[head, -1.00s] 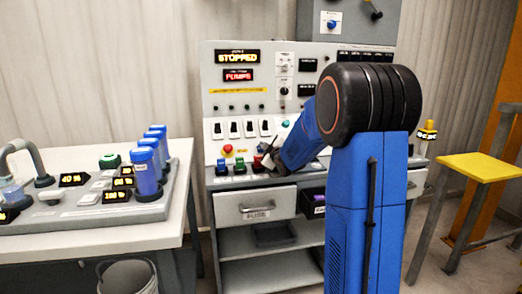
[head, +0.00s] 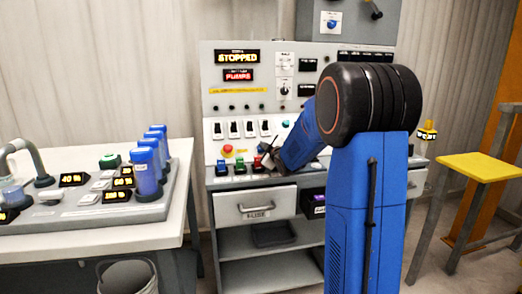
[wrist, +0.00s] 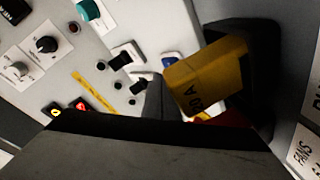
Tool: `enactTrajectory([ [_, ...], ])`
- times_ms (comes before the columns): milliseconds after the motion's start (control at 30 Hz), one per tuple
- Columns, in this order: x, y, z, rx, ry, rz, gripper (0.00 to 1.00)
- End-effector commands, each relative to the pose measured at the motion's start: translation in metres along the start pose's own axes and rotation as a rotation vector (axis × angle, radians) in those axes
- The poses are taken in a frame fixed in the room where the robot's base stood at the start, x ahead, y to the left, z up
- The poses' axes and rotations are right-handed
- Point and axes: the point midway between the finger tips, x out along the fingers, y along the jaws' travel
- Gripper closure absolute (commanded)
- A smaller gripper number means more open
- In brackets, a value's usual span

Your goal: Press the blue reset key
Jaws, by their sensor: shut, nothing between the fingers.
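A blue key (head: 221,167) sits at the left end of a row on the console's front ledge, with a green key (head: 239,167) and a red key (head: 258,164) to its right. My gripper (head: 269,156) is shut and empty, low over the ledge near the red key, to the right of the blue key. My arm hides part of the ledge. The wrist view shows a small blue part (wrist: 170,59) beside dark switches; I cannot tell whether it is the blue key. The gripper's dark body fills the bottom of that view.
The console's displays (head: 237,57) read STOPPED and PUMPS. A red mushroom button (head: 228,149) stands behind the keys. A yellow block marked 20 A (wrist: 205,78) is close in the wrist view. A left bench (head: 110,236) holds blue cylinders (head: 147,172). A yellow stool (head: 480,166) stands right.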

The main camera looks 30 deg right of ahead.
Motion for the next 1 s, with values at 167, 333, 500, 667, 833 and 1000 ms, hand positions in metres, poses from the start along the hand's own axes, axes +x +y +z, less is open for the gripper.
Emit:
enactTrajectory([
  [167,0.0000,0.0000,0.0000,0.000,0.000,0.000,1.00],
  [333,0.0000,0.0000,0.0000,0.000,0.000,0.000,1.00],
  [500,0.0000,0.0000,0.0000,0.000,0.000,0.000,1.00],
  [667,0.0000,0.0000,0.0000,0.000,0.000,0.000,1.00],
  [833,0.0015,-0.0012,0.0012,0.000,0.000,0.000,1.00],
  [1000,0.0051,-0.0035,0.0035,0.000,0.000,0.000,1.00],
])
